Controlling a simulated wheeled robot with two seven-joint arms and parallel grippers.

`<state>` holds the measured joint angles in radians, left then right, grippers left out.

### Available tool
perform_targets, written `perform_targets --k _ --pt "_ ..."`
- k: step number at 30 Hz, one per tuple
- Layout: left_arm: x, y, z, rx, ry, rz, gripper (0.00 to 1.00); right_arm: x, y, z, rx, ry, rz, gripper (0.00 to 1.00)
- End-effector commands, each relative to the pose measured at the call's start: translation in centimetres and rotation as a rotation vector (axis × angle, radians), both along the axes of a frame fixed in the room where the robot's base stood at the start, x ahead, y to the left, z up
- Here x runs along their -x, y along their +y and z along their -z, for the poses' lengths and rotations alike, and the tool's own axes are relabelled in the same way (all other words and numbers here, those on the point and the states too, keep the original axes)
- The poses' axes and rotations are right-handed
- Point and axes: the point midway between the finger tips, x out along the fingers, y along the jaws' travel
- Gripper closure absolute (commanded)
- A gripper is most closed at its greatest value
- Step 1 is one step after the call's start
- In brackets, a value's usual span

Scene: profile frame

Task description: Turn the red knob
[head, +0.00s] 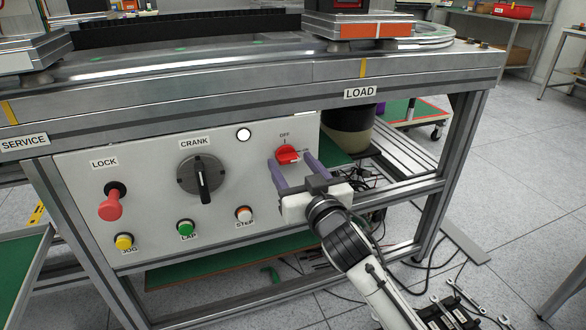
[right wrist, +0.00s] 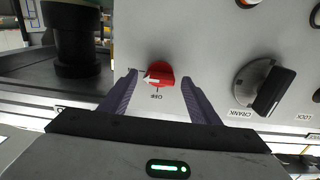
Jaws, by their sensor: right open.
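The red knob (head: 287,154) is at the upper right of the pale panel, below the word OFF. It also shows in the right wrist view (right wrist: 160,77), where its white arrow points left, a quarter turn away from OFF. In the head view that direction is to the right. My right gripper (head: 291,166) is open, with its two purple fingers on either side of the knob. In the right wrist view its fingertips (right wrist: 160,80) flank the knob with a visible gap on each side. My left gripper is not in view.
The panel (head: 140,170) also carries a red LOCK handle (head: 111,205), a black CRANK dial (head: 201,180), and yellow, green and orange buttons. The metal frame's beam (head: 250,95) runs above the panel. A dark cylinder (head: 350,130) stands behind, right of the panel.

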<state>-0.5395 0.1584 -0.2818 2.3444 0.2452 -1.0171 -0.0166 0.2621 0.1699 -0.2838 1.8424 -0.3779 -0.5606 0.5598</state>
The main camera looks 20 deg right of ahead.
Motion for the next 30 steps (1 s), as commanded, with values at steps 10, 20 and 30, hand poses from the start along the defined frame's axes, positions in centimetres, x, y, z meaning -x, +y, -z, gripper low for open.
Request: perform_targets --k 10,20,30 --pt "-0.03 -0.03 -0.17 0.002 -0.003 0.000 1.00 -0.10 0.01 0.04 0.000 0.001 0.000 0.57" --pt "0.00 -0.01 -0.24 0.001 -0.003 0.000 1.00 -0.08 0.02 0.00 0.006 0.001 -0.001 0.85" --pt "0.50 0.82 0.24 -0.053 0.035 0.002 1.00 -0.09 0.01 -0.28 0.139 -0.002 -0.001 0.85"
